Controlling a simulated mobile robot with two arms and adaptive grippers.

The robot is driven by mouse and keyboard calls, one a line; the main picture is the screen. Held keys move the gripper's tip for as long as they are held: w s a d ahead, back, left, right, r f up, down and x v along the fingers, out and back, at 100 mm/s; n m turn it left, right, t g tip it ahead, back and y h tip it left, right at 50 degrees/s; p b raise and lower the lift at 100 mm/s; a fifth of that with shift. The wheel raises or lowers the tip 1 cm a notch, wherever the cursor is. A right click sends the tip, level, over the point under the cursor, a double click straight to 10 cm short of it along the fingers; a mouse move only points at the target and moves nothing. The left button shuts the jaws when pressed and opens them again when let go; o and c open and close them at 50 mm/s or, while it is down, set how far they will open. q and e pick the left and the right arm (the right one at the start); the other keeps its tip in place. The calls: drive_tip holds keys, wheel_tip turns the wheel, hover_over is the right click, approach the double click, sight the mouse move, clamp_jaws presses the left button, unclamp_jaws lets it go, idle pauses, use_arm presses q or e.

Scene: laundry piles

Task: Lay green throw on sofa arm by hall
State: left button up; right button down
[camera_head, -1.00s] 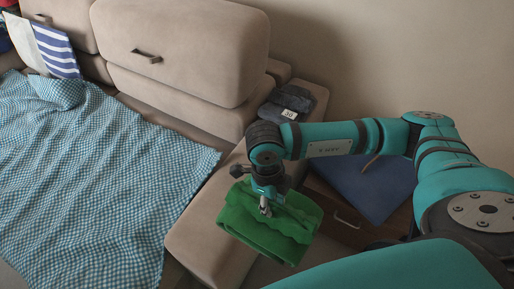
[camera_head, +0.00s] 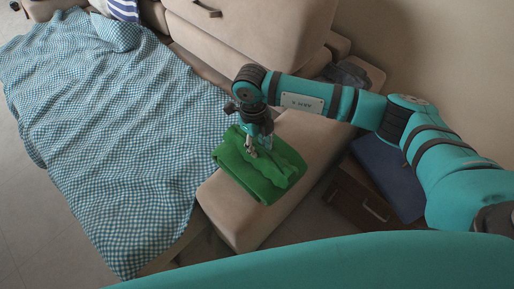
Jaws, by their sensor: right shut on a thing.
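The green throw (camera_head: 262,176) is a folded bundle at the front part of the beige sofa arm (camera_head: 238,222). It covers part of the arm's top, and its left edge reaches past the arm's inner side toward the checked cover. My right gripper (camera_head: 252,152) points down and is shut on the throw's upper face. I cannot tell whether the throw's underside touches the arm. My left gripper is not in view.
A blue-and-white checked cover (camera_head: 110,130) lies over the seat to the left. A dark folded item (camera_head: 347,74) lies at the back of the sofa arm. Right of the arm, a blue cloth (camera_head: 388,178) lies on a brown drawer unit (camera_head: 352,204). Bare floor shows at lower left.

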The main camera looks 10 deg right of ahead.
drive_tip(key=f, duration=0.2)
drive_tip(key=shift+w+a+f, duration=0.25)
drive_tip(key=shift+w+f, duration=0.05)
drive_tip(key=shift+w, duration=0.05)
drive_tip(key=shift+f, duration=0.45)
drive_tip(key=c, duration=1)
unclamp_jaws()
drive_tip(key=shift+f, duration=0.15)
drive_tip(key=shift+o, duration=0.2)
